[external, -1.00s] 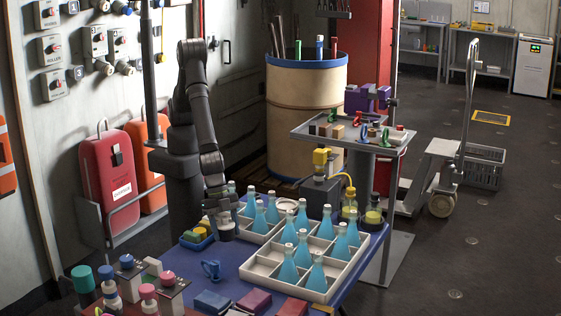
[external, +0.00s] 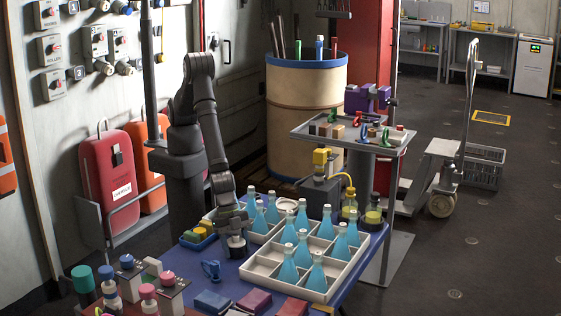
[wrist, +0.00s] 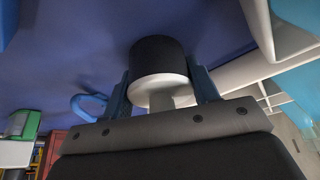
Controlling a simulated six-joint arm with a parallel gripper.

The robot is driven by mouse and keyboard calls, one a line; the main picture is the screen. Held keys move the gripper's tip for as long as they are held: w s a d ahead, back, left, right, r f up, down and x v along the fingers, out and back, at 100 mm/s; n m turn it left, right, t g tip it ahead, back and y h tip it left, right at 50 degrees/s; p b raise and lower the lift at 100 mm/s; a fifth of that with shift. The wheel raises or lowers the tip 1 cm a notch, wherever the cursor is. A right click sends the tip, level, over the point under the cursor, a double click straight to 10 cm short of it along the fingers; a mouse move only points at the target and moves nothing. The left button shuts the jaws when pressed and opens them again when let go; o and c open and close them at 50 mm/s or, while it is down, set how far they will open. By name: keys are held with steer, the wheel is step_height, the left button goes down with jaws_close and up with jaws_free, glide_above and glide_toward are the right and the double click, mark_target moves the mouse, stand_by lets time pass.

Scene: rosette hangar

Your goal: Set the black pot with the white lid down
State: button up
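The black pot with the white lid (external: 237,253) is upright at the blue table (external: 212,281), in the gap left of the white divided tray (external: 262,272). My gripper (external: 234,229) is above it and pointing down. In the wrist view the black pot body (wrist: 157,53) and its white lid (wrist: 157,88) sit between the two blue-grey fingers of my gripper (wrist: 161,80), which close on it from both sides. The pot's underside is hidden, so I cannot tell whether it touches the table.
A blue mug (external: 211,270) stands close left of the pot. A small blue tray with yellow and green pieces (external: 197,239) lies behind it. Several blue flasks (external: 289,266) stand in the divided tray. Blue and maroon boxes (external: 253,301) lie at the front edge.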

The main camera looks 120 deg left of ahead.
mark_target(235, 235)
steer(key=o, duration=0.4)
steer(key=shift+r, duration=0.1)
steer(key=v, duration=1.2)
steer(key=x, duration=1.2)
steer(key=shift+f, duration=0.25)
step_height(235, 235, up, 3)
steer(key=shift+f, duration=0.1)
steer(key=shift+r, duration=0.5)
steer(key=shift+f, duration=0.15)
